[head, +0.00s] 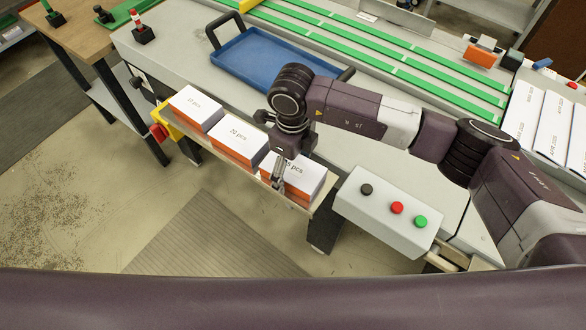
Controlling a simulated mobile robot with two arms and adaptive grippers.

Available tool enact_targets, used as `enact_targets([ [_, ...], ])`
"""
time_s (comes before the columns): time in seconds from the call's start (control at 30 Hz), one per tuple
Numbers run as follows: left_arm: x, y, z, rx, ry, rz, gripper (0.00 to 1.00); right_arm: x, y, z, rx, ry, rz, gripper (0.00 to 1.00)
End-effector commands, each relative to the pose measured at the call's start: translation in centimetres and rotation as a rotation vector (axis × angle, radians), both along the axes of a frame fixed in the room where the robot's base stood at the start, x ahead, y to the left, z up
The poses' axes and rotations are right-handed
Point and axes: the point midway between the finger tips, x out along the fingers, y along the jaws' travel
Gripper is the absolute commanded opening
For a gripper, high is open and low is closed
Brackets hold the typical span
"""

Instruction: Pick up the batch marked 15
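Three white stacks with orange lower parts stand in a row on a narrow shelf at the front of the machine. The rightmost batch (305,178) has a label partly covered by my gripper; only "5 pcs" shows. The middle batch (236,141) reads "20 pcs". The left batch (196,107) has a "pcs" label whose number is hard to read. My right gripper (279,186) points down at the left part of the rightmost batch, overlapping it in view. Its finger gap and any contact are unclear. My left gripper is out of view.
A blue tray (258,57) with dark handles lies on the machine top behind my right arm. A control box (386,213) with black, red and green buttons stands right of the batches. Green strips (400,72) run behind. Printed sheets (553,125) lie at far right.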

Motion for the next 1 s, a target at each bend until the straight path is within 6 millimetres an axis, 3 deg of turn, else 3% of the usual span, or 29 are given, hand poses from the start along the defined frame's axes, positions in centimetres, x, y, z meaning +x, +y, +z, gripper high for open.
enact_targets([
  [0.07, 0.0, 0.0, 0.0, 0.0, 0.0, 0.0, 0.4, 0.0, 0.0, 0.0, 0.0, 0.0, 0.0, 0.69],
  [0.47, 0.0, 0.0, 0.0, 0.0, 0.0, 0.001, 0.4, 0.0, 0.0, 0.1, 0.0, 0.0, -0.001, 0.25],
  [0.77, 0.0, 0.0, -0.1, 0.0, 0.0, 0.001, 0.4, 0.1, 0.0, 0.3, 0.001, -0.002, -0.001, 0.25],
  [1.0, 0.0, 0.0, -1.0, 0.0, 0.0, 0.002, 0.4, 0.2, 0.1, 2.7, 0.003, -0.006, 0.0, 0.25],
])
